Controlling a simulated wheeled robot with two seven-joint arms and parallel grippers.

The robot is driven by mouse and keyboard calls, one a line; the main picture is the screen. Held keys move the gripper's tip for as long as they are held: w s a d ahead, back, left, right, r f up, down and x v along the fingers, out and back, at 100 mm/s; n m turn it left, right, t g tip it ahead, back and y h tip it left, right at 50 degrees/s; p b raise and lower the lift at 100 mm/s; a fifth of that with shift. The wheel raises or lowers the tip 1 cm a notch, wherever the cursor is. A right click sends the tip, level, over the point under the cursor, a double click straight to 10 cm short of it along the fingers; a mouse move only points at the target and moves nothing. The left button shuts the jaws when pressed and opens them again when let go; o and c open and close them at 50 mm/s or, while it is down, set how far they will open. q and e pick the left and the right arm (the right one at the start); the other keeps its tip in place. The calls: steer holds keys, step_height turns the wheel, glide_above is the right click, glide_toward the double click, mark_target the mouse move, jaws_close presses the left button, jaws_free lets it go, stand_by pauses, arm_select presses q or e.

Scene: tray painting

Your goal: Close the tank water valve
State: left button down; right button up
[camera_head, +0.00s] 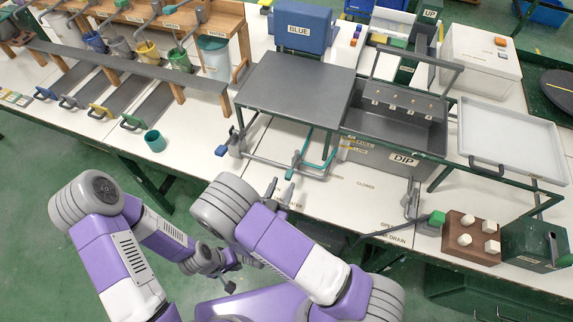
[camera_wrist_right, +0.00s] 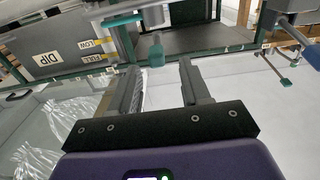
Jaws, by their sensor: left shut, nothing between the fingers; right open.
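A teal valve handle (camera_head: 294,160) sits on the pipework in front of the dip tank (camera_head: 397,160), near labels on the counter that read in part "CLOSED" and "WATER". In the right wrist view the teal handle (camera_wrist_right: 156,50) hangs just beyond the fingertips, between the two finger lines. My right gripper (camera_head: 278,190) is open and empty, just in front of the handle. Its spread fingers (camera_wrist_right: 158,75) also show in the right wrist view. I cannot tell whether they touch the handle. My left gripper (camera_head: 230,286) is shut and empty, low in front of the counter.
A dark flat plate (camera_head: 297,85) is left of the tank. A green-handled drain lever (camera_head: 437,217) is at the tank's right front, beside a brown block (camera_head: 462,250) with white knobs. A white tray (camera_head: 510,115) stands right. A teal cup (camera_head: 155,140) sits at the left counter edge.

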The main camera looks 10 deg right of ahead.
mark_target(287, 179)
steer(key=shift+x, duration=2.75)
steer(key=shift+s+d, duration=0.1)
steer(key=shift+d, duration=0.05)
steer(key=shift+c, duration=0.3)
jaws_close()
